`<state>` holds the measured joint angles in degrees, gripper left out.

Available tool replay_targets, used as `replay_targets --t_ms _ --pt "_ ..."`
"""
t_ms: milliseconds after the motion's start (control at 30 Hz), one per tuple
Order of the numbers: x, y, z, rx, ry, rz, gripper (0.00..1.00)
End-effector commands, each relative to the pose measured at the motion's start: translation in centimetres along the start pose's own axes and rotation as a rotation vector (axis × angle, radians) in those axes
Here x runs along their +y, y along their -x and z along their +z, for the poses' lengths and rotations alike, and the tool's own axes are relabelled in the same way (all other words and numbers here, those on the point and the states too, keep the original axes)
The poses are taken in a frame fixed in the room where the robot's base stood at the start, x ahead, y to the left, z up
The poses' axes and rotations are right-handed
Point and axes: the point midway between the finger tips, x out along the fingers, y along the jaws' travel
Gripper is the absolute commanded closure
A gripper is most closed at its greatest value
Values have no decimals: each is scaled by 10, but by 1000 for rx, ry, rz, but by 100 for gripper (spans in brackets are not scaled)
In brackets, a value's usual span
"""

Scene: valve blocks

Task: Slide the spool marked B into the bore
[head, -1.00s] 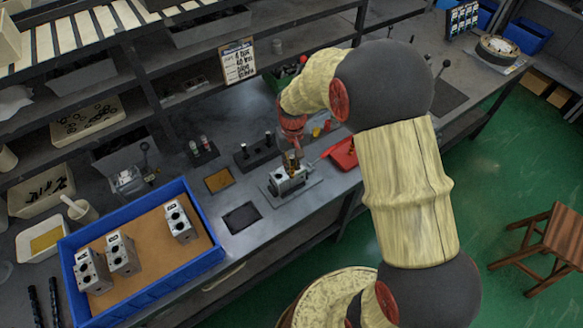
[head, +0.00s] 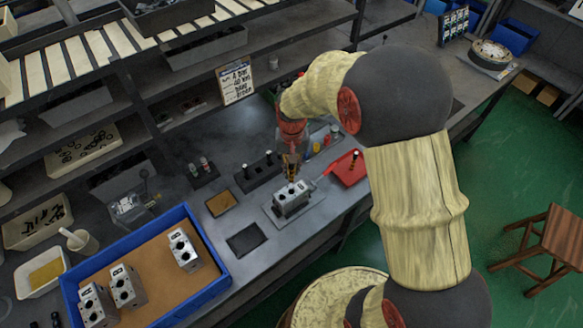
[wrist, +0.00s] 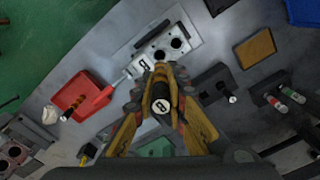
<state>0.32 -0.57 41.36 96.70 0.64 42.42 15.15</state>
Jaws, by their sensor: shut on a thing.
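My gripper (wrist: 160,90) is shut on the spool marked B (wrist: 161,104), whose dark end with a white B label faces the wrist camera. In the head view my gripper (head: 291,172) is above the grey valve block (head: 290,202) near the bench's front edge. The block also shows in the wrist view (wrist: 168,46), with dark bores in its face and a label at one end. My gripper's fingers overlap the block's near edge in that view. The spool's lower end is hidden, so I cannot tell whether it is in a bore.
A red tray (head: 350,181) holding a dark spool lies right of the block. A black rack (head: 262,173) with dark pegs stands behind it. A blue crate (head: 215,253) with several grey blocks is at the left. A dark mat (head: 246,239) lies between crate and block.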

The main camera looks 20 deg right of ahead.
Motion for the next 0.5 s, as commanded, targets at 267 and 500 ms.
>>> replay_targets --t_ms 267,500 --pt "0 -14 0 0 1 0 100" --pt "0 -35 0 0 1 0 100"
